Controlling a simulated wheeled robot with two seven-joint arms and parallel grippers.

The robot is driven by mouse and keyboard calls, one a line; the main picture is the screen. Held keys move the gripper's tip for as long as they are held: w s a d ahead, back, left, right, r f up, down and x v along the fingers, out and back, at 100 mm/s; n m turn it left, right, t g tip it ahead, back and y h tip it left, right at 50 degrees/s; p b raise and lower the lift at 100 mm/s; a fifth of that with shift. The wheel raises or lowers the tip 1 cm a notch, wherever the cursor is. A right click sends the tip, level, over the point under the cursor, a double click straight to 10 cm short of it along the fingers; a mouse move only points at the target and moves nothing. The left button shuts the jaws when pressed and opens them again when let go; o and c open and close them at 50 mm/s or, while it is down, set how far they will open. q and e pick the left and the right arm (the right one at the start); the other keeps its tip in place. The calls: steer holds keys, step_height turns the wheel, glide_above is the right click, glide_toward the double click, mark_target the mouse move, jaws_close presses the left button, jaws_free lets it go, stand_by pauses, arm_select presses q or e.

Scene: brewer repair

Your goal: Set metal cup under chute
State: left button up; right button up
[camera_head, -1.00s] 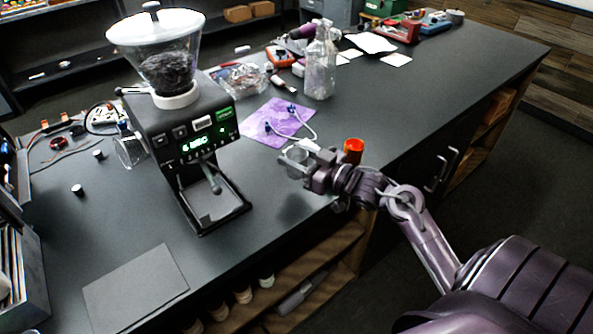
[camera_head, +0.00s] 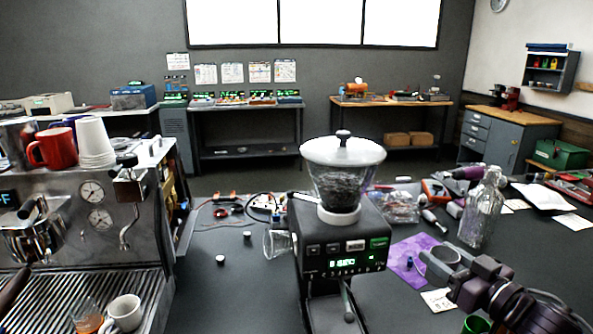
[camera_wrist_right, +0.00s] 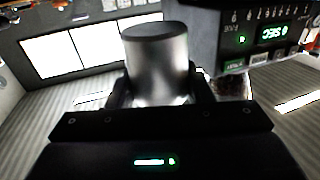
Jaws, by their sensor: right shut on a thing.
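The metal cup (camera_head: 444,256) is a small grey cylinder. My right gripper (camera_head: 452,268) is shut on it and holds it to the right of the grinder. In the right wrist view the cup (camera_wrist_right: 156,66) stands out between the two dark fingers of my right gripper (camera_wrist_right: 157,88). The black coffee grinder (camera_head: 342,236) has a clear hopper of dark beans, a white lid and a lit green display. The chute (camera_head: 348,302) hangs at its front, apart from the cup. The picture's lower edge cuts off the grinder's base. My left gripper is out of view.
An espresso machine (camera_head: 75,215) with cups stands at the left. A purple mat (camera_head: 408,262) lies between grinder and cup. A clear bottle (camera_head: 483,212) stands behind my right gripper. A glass jar (camera_head: 277,240) touches or nears the grinder's left side.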

steer(key=a+f+m+h, duration=0.1)
steer(key=a+f+h, duration=0.1)
steer(key=a+f, duration=0.4)
steer(key=s+a+f+m+h, duration=0.1)
steer(key=s+a+f+h, duration=0.1)
steer(key=s+f, duration=0.3)
steer(key=s+a+f+m+t+h, duration=0.1)
steer(key=s+a+f, duration=0.3)
steer(key=s, duration=0.6)
steer(key=shift+f+m+h, duration=0.35)
steer(key=shift+m+h, duration=0.25)
steer(key=shift+h, duration=0.1)
